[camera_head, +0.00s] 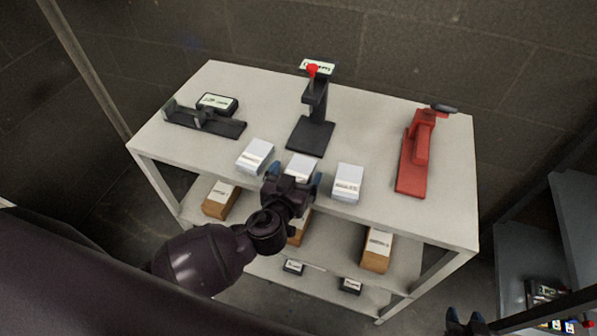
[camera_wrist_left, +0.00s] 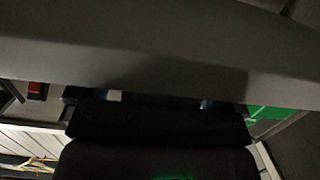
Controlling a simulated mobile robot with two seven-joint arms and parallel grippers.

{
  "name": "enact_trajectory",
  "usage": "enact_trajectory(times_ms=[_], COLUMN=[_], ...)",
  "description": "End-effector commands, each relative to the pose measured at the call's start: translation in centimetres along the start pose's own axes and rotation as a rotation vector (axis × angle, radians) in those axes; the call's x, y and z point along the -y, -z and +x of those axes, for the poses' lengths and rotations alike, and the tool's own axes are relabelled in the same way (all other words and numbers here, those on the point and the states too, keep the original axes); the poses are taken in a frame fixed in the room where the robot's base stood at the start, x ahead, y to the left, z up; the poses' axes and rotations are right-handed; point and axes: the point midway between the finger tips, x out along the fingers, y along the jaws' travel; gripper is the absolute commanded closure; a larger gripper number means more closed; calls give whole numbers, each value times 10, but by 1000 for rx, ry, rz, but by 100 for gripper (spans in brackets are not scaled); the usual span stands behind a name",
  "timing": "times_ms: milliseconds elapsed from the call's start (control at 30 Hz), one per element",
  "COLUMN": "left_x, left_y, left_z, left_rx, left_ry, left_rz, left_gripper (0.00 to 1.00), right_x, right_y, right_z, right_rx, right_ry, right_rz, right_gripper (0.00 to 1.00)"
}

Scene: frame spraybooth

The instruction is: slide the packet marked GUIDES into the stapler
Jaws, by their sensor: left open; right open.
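Three white packets stand in a row near the table's front edge: a left one (camera_head: 255,156), a middle one (camera_head: 301,165) and a right one (camera_head: 347,182). Their print is too small to read, so I cannot tell which says GUIDES. Three devices stand behind and beside them: a low black one (camera_head: 206,121), a black upright one with a red knob (camera_head: 312,118), and a red one with a dark handle (camera_head: 417,153). I cannot tell for certain which is the stapler. My left gripper (camera_head: 293,184) is open at the middle packet, partly covering it. My right gripper (camera_head: 466,321) is open, low at right.
The pale table (camera_head: 372,105) has clear top between the devices. Brown boxes (camera_head: 377,250) and small black boxes (camera_head: 350,286) sit on shelves below. A dark shelf unit (camera_head: 520,268) stands at right. The left wrist view is dark, mostly a grey surface (camera_wrist_left: 130,45).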

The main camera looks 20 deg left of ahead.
Motion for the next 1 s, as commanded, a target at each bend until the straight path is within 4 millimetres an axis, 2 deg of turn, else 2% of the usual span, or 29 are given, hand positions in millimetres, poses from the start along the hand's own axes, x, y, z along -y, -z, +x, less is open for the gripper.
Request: enact_trajectory(times_ms=[100, 467, 767, 867, 1000], left_x=[0, 0, 0, 0, 0], left_y=[0, 0, 3, 12, 36], left_z=[0, 0, -1, -2, -6], left_rx=[0, 0, -1, -2, -5], left_ry=[0, 0, 0, 0, -1], left_rz=[0, 1, 0, -1, -3], left_gripper=[4, 59, 60, 60, 60], right_x=[0, 0, 1, 1, 0], right_y=[0, 8, 13, 14, 16], right_z=[0, 3, 5, 3, 0], right_rx=[0, -17, -26, -25, -21], right_ry=[0, 2, 3, 3, 2], right_rz=[0, -2, -2, -2, 0], right_gripper=[57, 57, 57, 57, 57])
